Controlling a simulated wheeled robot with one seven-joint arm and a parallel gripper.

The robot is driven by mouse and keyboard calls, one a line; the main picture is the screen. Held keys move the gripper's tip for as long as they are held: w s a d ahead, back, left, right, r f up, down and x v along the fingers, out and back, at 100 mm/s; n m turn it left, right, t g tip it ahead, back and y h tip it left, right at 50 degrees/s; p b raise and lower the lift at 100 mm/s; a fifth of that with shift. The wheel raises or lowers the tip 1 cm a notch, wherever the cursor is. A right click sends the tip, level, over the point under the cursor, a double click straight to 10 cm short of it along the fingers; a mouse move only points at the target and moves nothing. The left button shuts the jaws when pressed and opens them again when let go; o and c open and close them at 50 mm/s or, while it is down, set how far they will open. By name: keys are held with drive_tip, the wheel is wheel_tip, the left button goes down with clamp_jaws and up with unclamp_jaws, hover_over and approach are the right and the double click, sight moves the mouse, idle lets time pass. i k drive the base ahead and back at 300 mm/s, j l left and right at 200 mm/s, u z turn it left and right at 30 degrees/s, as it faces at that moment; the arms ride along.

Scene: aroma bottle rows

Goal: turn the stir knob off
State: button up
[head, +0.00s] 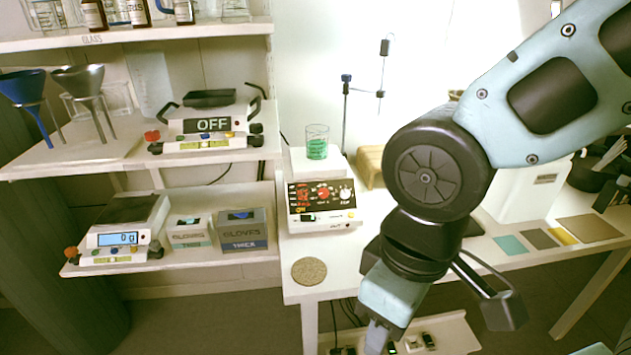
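A white stirrer unit (321,223) stands near the left end of the white table, with a dark front panel. The panel carries a red knob (323,193) and a white knob (346,192); their labels are too small to read, so I cannot tell which is the stir knob. A beaker (317,143) of green liquid stands on top of the unit. My gripper (378,337) hangs low at the front of the table, to the right of and nearer than the unit, apart from it. Its fingertips run to the bottom picture edge, so its opening is unclear.
A round cork-like disc (309,271) lies on the table before the unit. A stand (345,115) rises behind it. Shelves at left hold a device reading OFF (212,125), a scale (120,238) and glove boxes (243,230). Coloured squares (511,245) lie at right.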

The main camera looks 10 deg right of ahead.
sight(344, 195)
drive_tip(key=i+j, duration=0.25)
drive_tip(key=i+j+z, duration=0.15)
drive_tip(key=j, duration=0.35)
drive_tip(key=i+j, duration=0.3)
